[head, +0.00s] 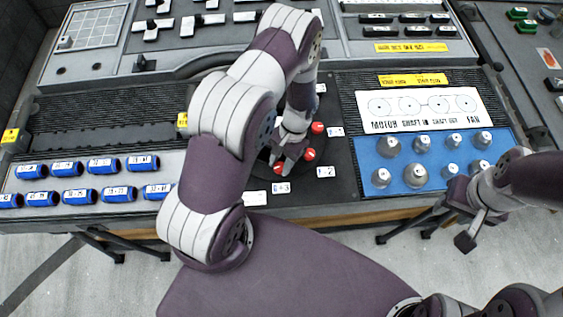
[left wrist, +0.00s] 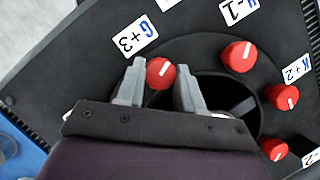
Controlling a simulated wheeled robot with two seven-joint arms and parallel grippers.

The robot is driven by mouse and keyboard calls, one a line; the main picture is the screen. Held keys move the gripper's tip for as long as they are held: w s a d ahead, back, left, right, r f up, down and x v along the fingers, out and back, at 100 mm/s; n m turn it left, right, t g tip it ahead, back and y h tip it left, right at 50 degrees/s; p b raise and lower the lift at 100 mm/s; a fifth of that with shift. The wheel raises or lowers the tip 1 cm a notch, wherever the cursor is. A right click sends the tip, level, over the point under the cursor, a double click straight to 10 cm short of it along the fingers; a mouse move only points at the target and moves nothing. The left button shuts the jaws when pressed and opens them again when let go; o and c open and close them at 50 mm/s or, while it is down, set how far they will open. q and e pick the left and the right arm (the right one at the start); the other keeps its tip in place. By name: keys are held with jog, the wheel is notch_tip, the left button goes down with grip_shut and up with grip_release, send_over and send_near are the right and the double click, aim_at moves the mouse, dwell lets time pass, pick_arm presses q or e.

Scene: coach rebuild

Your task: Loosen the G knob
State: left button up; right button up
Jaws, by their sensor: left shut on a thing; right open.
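The G knob is the red round knob (left wrist: 160,72) beside the white label (left wrist: 135,36) reading G+3. It has a white pointer line and sits on a black round panel. It also shows in the head view as a red knob (head: 280,168) near the panel's front edge. My left gripper (left wrist: 168,84) is shut on it, one finger on each side; in the head view its fingers (head: 288,156) reach down to the knob. My right gripper (head: 461,222) is open and empty, low at the right, in front of the console's edge.
Other red knobs (left wrist: 238,55) stand close around the same ring, another (left wrist: 283,96) further right. Blue cylinders (head: 119,193) lie in rows at the left. Grey weights (head: 415,176) stand on a blue mat at the right, below a white motor-shaft card (head: 424,107).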

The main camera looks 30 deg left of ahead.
pick_arm(q)
jog(key=n+h, duration=0.1)
jog(key=n, duration=0.2)
jog(key=n+h+b, duration=0.1)
jog(key=n, duration=0.2)
jog(key=shift+a+h, duration=0.2)
jog(key=shift+h, duration=0.1)
jog(key=n+t+h, duration=0.1)
jog(key=n, duration=0.2)
jog(key=n+h, duration=0.1)
jog(key=n, duration=0.3)
jog(key=shift+s+a+t+b, duration=0.1)
jog(key=shift+a+t+b, duration=0.05)
jog(key=shift+t+b, duration=0.2)
jog(key=o, duration=1)
jog(key=b+v, duration=0.2)
jog(key=v, duration=1)
jog(key=shift+a+r, duration=0.1)
jog(key=shift+r, duration=0.25)
